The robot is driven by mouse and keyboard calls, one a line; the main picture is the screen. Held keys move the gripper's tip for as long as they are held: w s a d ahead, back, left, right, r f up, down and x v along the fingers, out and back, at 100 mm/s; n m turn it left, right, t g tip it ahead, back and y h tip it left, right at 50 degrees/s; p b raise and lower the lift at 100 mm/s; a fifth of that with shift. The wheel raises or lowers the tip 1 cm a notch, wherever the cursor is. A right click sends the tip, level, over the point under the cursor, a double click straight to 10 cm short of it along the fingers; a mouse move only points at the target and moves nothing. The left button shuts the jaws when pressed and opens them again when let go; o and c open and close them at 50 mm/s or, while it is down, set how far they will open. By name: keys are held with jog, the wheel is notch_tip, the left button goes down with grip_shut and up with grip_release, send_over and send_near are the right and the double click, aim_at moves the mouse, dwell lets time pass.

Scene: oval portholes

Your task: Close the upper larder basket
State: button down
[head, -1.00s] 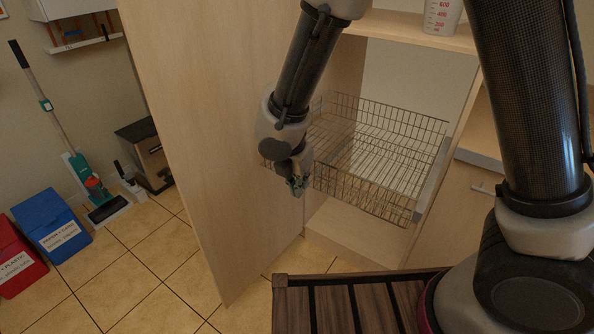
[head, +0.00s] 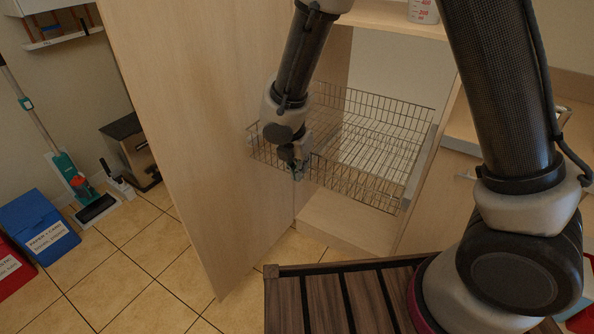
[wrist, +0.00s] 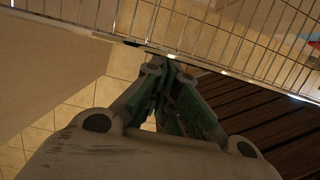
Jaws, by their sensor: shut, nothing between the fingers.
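The upper larder basket (head: 376,152) is a wire basket pulled out of a tall wooden cabinet, in the middle of the head view. My gripper (head: 298,174) is shut and empty at the basket's front side, toward its left end. In the wrist view, my gripper (wrist: 168,64) has its green fingers together just at the basket's front rail (wrist: 130,42). Whether the fingertips touch the rail I cannot tell. My arm hides part of the basket's left side.
The open cabinet door (head: 205,130) stands to the left of the basket. A measuring jug (head: 423,11) stands on the shelf above. A cabinet floor (head: 345,222) lies below the basket. Blue bin (head: 40,228) and mop (head: 75,185) stand far left on open tiled floor.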

send_over(346, 132)
jog(key=w, duration=0.2)
jog(key=shift+s+d, duration=0.2)
jog(key=shift+d, duration=0.2)
jog(key=shift+w+d, duration=0.3)
jog(key=shift+w, duration=0.05)
jog(key=shift+r, duration=0.1)
jog(key=shift+a, duration=0.1)
